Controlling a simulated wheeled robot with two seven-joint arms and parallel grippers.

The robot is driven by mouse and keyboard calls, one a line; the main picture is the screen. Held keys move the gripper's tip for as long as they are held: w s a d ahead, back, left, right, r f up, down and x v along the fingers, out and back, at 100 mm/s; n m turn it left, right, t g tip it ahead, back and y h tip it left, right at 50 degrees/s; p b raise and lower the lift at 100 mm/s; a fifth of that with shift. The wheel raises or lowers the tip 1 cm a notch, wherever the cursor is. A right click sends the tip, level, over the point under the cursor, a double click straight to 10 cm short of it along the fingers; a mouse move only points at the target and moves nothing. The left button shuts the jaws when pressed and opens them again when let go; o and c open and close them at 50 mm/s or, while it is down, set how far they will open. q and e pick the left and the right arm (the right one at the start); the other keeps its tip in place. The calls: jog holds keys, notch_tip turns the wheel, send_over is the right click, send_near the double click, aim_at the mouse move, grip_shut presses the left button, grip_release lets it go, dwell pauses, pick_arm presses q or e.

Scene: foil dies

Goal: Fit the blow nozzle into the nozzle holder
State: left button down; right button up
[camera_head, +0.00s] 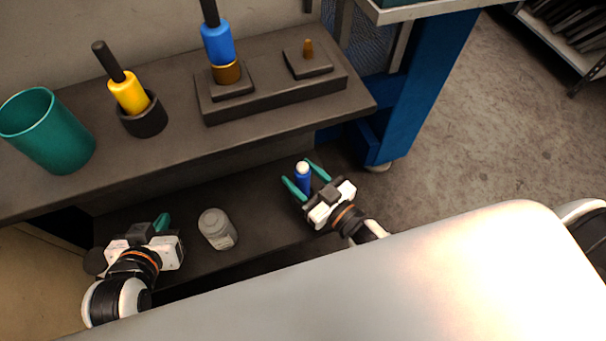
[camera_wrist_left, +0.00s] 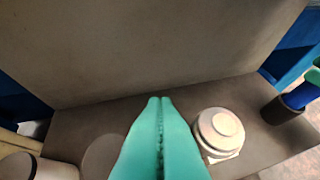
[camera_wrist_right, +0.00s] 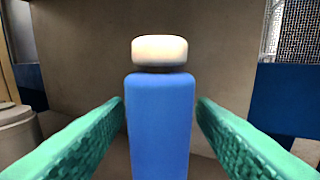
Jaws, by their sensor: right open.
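A blue cylinder with a white rounded top (camera_head: 303,180), which looks like the blow nozzle, stands upright at the lower shelf. My right gripper (camera_head: 304,175) is open around it. In the right wrist view the blue body (camera_wrist_right: 160,125) stands between the two teal fingers, with a gap on each side. In the left wrist view a dark cup-like part (camera_wrist_left: 278,109) shows at the lower end of the blue body (camera_wrist_left: 301,96); it may be the nozzle holder, but I cannot tell. My left gripper (camera_head: 162,222) is shut and empty, left of the grey jar.
A grey lidded jar (camera_head: 217,230) stands on the lower shelf between my grippers. The upper bench holds a teal cup (camera_head: 50,135), a yellow-handled tool (camera_head: 128,93) in a dark cup (camera_head: 143,116), a blue-handled tool (camera_head: 217,44) and a small brass post (camera_head: 308,48).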

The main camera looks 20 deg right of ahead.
jog(key=shift+r, duration=0.25)
pick_arm(q)
jog(key=s+a+f+g+y+p, duration=0.1)
jog(key=s+a+f+g, duration=0.1)
jog(key=s, duration=0.4)
jog(key=f+g, duration=0.1)
jog(key=g, duration=0.1)
jog(key=shift+s+a+f+g+p, duration=0.2)
jog(key=shift+s+f+g+p, duration=0.05)
jog(key=shift+s+g+p, duration=0.15)
pick_arm(e)
jog(key=s+d+r+m+g+h, duration=0.1)
jog(key=s+d+m+g+h, duration=0.1)
jog(key=s+d+g+h, duration=0.4)
jog(key=s+d+g, duration=0.2)
jog(key=s+g, duration=0.2)
jog(key=shift+s+m+g+h, duration=0.4)
